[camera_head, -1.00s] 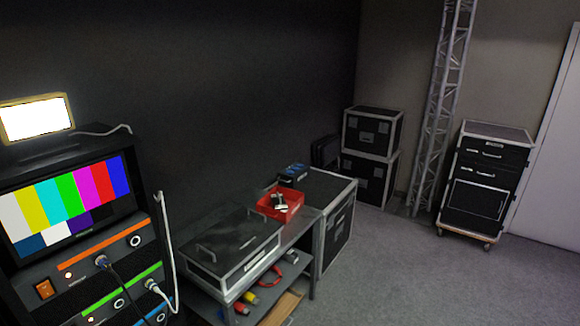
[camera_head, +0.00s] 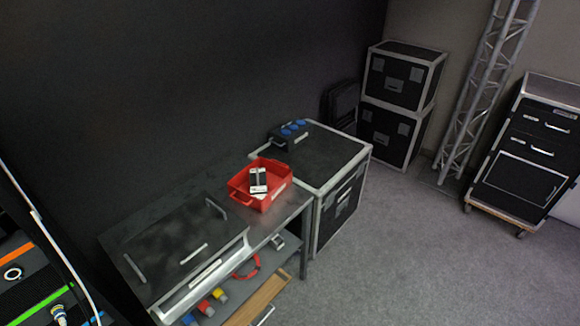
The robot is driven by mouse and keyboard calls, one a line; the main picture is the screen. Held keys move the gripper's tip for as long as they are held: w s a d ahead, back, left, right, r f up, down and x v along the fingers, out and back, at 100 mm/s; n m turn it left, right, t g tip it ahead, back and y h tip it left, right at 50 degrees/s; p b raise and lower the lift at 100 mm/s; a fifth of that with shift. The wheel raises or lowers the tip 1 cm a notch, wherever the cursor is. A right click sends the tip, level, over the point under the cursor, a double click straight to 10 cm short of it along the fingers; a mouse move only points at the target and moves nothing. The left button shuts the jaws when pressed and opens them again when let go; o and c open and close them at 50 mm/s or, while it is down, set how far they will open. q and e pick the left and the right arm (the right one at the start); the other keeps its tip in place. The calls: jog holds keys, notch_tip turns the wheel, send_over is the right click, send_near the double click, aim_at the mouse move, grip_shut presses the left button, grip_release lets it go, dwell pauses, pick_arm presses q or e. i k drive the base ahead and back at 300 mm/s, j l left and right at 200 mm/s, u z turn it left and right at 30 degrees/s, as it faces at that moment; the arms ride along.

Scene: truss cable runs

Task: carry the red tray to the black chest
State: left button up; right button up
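The red tray (camera_head: 240,190) sits near the right end of a grey metal bench (camera_head: 292,207), with a small black and white item (camera_head: 258,181) in it. A black chest with silver edges (camera_head: 335,160) stands right beside the bench's right end. On its top, at the back left, is a dark box with blue sockets (camera_head: 288,135). Other black cases with silver edges also stand in the room. Neither of my grippers is in view.
A black case with handles (camera_head: 185,240) covers the bench's left part. Coloured connectors (camera_head: 212,302) lie on the shelf below. Stacked cases (camera_head: 400,95), a truss (camera_head: 485,85) and a wheeled drawer case (camera_head: 528,150) stand farther back. The carpet (camera_head: 400,255) at the right is clear.

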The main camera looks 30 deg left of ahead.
aim_at(325, 157)
jog(key=i+u, duration=0.35)
jog(key=i+l+u, duration=0.3)
jog(key=i, duration=0.15)
jog(key=i+l+u, duration=0.2)
jog(key=i+u, duration=0.15)
